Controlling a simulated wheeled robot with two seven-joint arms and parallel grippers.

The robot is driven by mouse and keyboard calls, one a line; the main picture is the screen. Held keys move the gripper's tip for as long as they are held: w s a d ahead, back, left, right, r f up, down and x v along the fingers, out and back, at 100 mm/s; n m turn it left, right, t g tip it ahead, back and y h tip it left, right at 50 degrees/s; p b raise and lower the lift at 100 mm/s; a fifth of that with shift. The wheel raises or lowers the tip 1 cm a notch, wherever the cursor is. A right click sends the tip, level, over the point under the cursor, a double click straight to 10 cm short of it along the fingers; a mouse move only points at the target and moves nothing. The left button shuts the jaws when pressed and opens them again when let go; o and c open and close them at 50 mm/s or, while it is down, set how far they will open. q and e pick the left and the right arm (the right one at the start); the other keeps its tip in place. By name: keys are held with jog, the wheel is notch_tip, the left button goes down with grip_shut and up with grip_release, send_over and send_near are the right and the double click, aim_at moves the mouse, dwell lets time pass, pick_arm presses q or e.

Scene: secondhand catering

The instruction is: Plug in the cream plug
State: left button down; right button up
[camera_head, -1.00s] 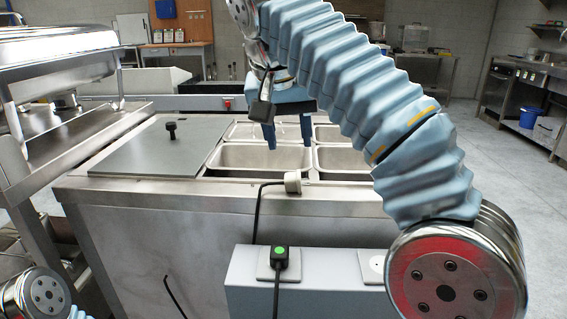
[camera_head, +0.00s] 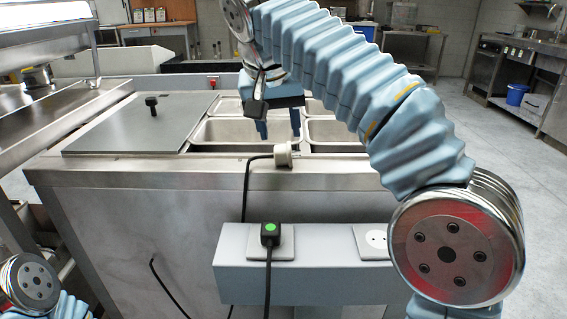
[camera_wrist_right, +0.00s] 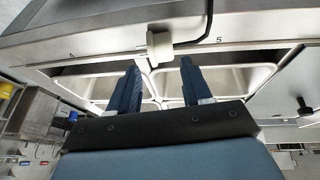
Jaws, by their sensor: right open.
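The cream plug (camera_head: 283,153) lies on the front steel rim of the counter, with a black cable running down from it. It also shows in the right wrist view (camera_wrist_right: 160,45), just beyond the fingertips. My right gripper (camera_head: 280,134) is open and empty. It hangs over the steel pans just behind the plug, its fingers (camera_wrist_right: 160,70) apart and not touching it. A free round white socket (camera_head: 376,241) is on the grey box at the front, partly beside my right arm. My left gripper is out of view; only part of my left arm shows at lower left.
A black plug with a green top (camera_head: 270,233) sits in the other socket plate (camera_head: 287,247) of the grey box (camera_head: 320,285). A grey lid with a black knob (camera_head: 150,125) covers the counter's left side. Steel pans (camera_head: 232,131) are open beside it.

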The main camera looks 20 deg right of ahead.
aim_at(282, 148)
jog(key=shift+w+d+f, duration=0.15)
jog(key=shift+w+f, duration=0.1)
jog(key=shift+f, duration=0.35)
jog(key=shift+b+x, duration=0.9)
jog(key=shift+x, duration=1.7)
jog(key=c, duration=0.7)
